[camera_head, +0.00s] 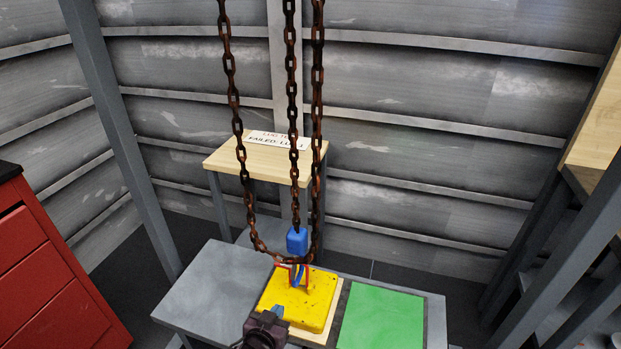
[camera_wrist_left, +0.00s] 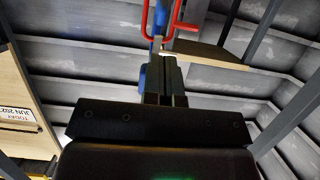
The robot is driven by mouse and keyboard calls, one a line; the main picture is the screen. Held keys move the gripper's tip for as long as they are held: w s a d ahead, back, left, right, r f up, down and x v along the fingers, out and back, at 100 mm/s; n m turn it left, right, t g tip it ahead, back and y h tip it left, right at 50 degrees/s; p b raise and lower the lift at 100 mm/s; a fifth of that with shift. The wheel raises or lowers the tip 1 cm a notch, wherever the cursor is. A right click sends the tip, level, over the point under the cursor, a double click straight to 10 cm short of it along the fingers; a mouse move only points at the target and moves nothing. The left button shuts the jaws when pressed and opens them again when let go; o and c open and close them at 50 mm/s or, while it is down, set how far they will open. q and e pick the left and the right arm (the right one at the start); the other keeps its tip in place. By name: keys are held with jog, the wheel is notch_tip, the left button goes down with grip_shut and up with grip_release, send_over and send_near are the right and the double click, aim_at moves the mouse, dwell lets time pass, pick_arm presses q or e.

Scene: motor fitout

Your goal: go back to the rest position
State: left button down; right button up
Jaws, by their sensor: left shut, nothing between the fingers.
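My left gripper shows in the left wrist view (camera_wrist_left: 165,72), with its two dark fingers together and nothing between them. Red bent bars (camera_wrist_left: 160,24) and a blue part appear beyond the fingertips; I cannot tell whether they touch. In the head view a dark, boxy shape with a bit of blue sits at the bottom centre, beside the front edge of a yellow block (camera_head: 312,300); I cannot tell for sure that it is my left gripper. My right gripper is in neither view.
Rusty chains (camera_head: 291,80) hang down to a blue block (camera_head: 297,241) above the yellow block. The yellow block stands on a grey table (camera_head: 205,290) beside a green mat (camera_head: 382,318). A wooden stand (camera_head: 262,160) is behind, a red cabinet (camera_head: 50,270) left.

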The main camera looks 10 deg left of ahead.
pick_arm(q)
jog(key=s+a+r+y+p, duration=0.1)
jog(key=s+a+r+p, duration=0.1)
jog(key=s+a+r, duration=0.3)
jog(key=s+a+r+p, duration=0.1)
jog(key=s+a+r, duration=0.1)
jog(key=s+r, duration=0.3)
jog(key=s+a+r+g+y+p, duration=0.1)
jog(key=s+a+p, duration=0.1)
jog(key=s, duration=0.9)
jog(key=s+a+r+n+g+p, duration=0.1)
jog(key=s+a, duration=0.4)
jog(key=s, duration=0.6)
jog(key=shift+g+y+p, duration=0.4)
jog(key=shift+g+p, duration=0.1)
jog(key=shift+p, duration=0.45)
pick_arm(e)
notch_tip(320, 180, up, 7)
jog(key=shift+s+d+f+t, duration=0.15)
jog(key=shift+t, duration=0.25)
pick_arm(q)
jog(key=shift+w, duration=0.1)
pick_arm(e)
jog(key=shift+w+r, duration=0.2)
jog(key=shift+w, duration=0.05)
